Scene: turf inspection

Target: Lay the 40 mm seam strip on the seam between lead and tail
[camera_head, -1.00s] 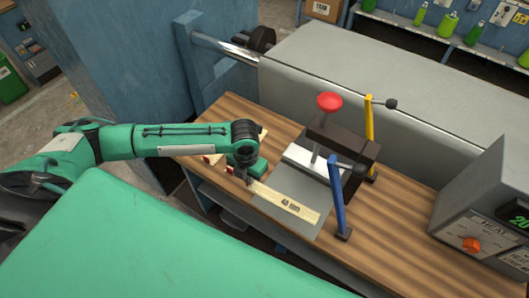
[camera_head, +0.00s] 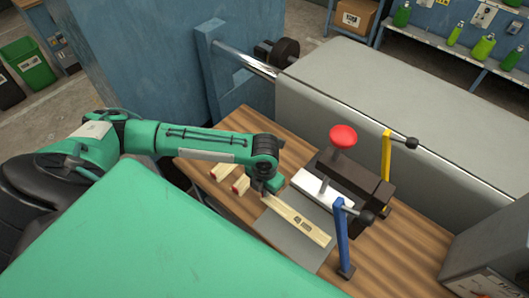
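The 40 mm seam strip (camera_head: 295,218) is a pale wooden strip with a dark "40 mm" mark. It is over a flat grey sheet (camera_head: 270,229) at the front of the press; I cannot tell whether it touches the sheet. My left gripper (camera_head: 264,192) points down at the strip's far-left end and appears shut on it, though the fingers are small and dark. The seam between lead and tail cannot be made out. My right gripper is not in view.
Two more pale strips with red ends, one here (camera_head: 222,171), lie left of my gripper on the wooden bench (camera_head: 246,119). The press has a red knob (camera_head: 343,136), a white bar (camera_head: 322,188), a yellow lever (camera_head: 386,155) and a blue lever (camera_head: 343,240).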

